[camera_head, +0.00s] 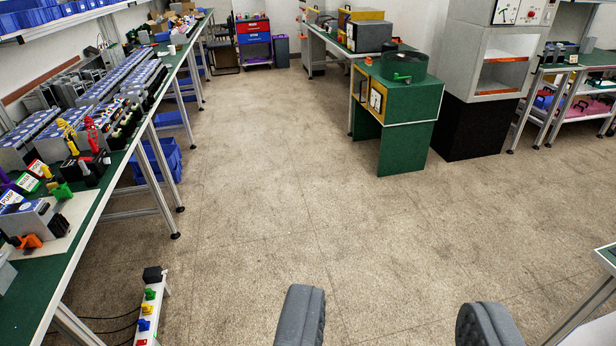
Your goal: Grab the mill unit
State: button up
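My gripper (393,316) shows at the bottom of the view as two grey padded fingers. They are wide apart, with only floor visible between them. No object is clearly recognisable as the mill unit. A green machine (413,108) with a dark round drum on top and a yellow panel with dials stands ahead, right of centre, well beyond my gripper. Grey boxed units (35,222) with coloured plugs and clips stand on the left bench, away from my gripper.
A long green-topped bench (112,178) runs along the left, with blue bins (158,160) below. A strip with coloured knobs (149,311) is at lower left. A table corner (606,256) juts in at right. A black-and-grey cabinet (478,127) stands right. The middle floor is clear.

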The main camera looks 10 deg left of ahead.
aim_at(136, 96)
jog(key=u, duration=0.05)
jog(key=i, duration=1.35)
jog(key=u, duration=0.5)
jog(key=i, duration=1.3)
jog(key=u, duration=0.8)
jog(key=i, duration=1.2)
jog(key=u, duration=0.35)
